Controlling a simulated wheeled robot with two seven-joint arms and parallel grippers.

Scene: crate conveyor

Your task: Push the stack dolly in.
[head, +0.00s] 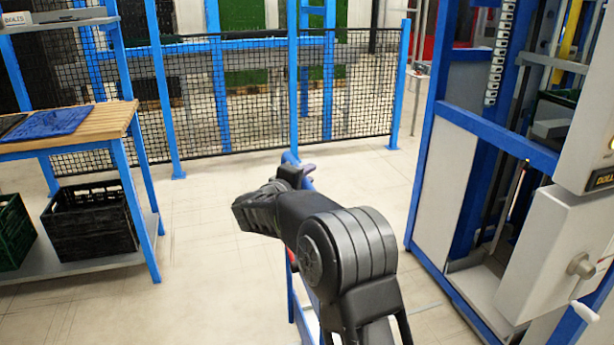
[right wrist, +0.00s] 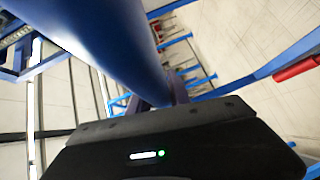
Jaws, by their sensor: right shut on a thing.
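The stack dolly is mostly hidden behind my right arm in the head view. Parts of its blue frame (head: 298,318) show below the arm, and a bit of blue bar shows at the gripper. My right gripper (head: 302,171) is shut on this blue bar. In the right wrist view a thick blue tube (right wrist: 105,40) runs close past the camera into the jaws, of which only a small part shows (right wrist: 176,90). My left gripper is not in view.
A blue-framed machine (head: 430,150) with a crank handle (head: 583,268) stands close on the right. A workbench (head: 95,125) with dark crates (head: 88,225) below is on the left. Black mesh fencing (head: 245,95) closes the back. Clear floor (head: 195,215) lies between.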

